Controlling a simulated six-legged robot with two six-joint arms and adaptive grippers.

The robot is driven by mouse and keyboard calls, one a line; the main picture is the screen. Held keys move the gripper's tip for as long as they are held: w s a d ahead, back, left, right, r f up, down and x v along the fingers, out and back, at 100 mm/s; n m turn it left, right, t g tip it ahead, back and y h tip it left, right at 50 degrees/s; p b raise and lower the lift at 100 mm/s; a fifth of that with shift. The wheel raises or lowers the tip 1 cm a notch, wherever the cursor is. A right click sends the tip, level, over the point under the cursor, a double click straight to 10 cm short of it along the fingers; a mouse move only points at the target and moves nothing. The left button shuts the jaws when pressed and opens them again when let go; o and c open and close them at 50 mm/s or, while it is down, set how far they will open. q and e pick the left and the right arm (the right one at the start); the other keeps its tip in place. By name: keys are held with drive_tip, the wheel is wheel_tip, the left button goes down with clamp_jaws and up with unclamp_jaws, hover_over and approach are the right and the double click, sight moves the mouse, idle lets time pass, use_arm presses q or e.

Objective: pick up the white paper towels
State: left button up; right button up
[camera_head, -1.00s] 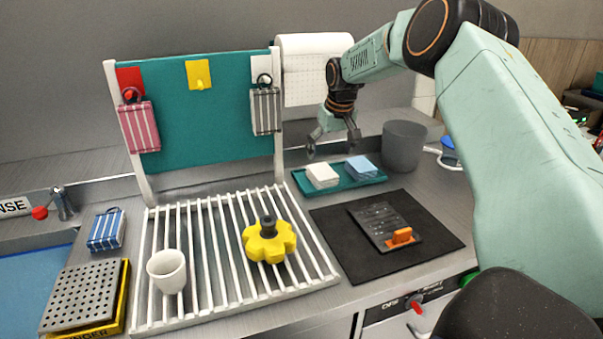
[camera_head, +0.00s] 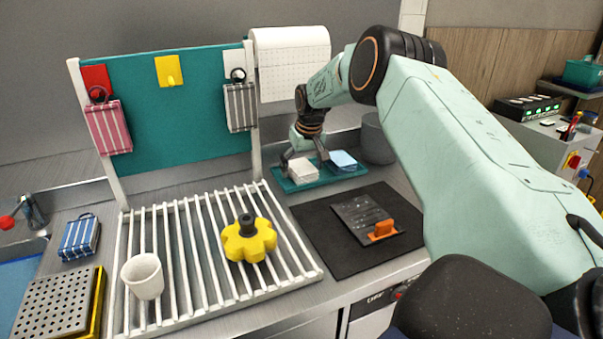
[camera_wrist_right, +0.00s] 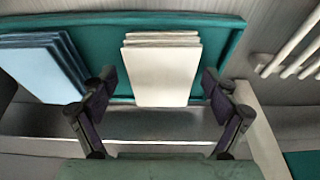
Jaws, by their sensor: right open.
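The white paper towels (camera_head: 303,172) lie as a small stack at the left side of a teal tray (camera_head: 319,181). In the right wrist view the white stack (camera_wrist_right: 161,72) stands out between the fingers. My right gripper (camera_head: 304,162) is open, with one finger to each side of the white towels; it also shows in the right wrist view (camera_wrist_right: 157,88). Whether the fingers touch the stack cannot be told. My left gripper is not in view.
Blue towels (camera_head: 343,160) lie beside the white ones on the tray; they show close to one finger in the wrist view (camera_wrist_right: 42,68). A grey bin (camera_head: 378,140) stands right of the tray. A black mat (camera_head: 325,246) lies in front. A white rack (camera_head: 182,313) is to the left.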

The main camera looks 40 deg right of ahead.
sight(302, 167)
drive_tip(key=shift+s+a+r, duration=0.1)
drive_tip(key=shift+a+r, duration=0.2)
drive_tip(key=shift+r, duration=0.05)
drive_tip(key=shift+c, duration=1.3)
drive_tip(key=shift+d+f, duration=0.15)
drive_tip(key=shift+f, duration=0.05)
drive_tip(key=c, duration=0.7)
drive_tip(key=shift+r, duration=0.1)
drive_tip(key=shift+r, duration=0.1)
wheel_tip(302, 167, up, 9)
drive_tip(key=shift+r+p, duration=0.1)
drive_tip(key=shift+p, duration=0.4)
drive_tip(key=shift+r, duration=0.25)
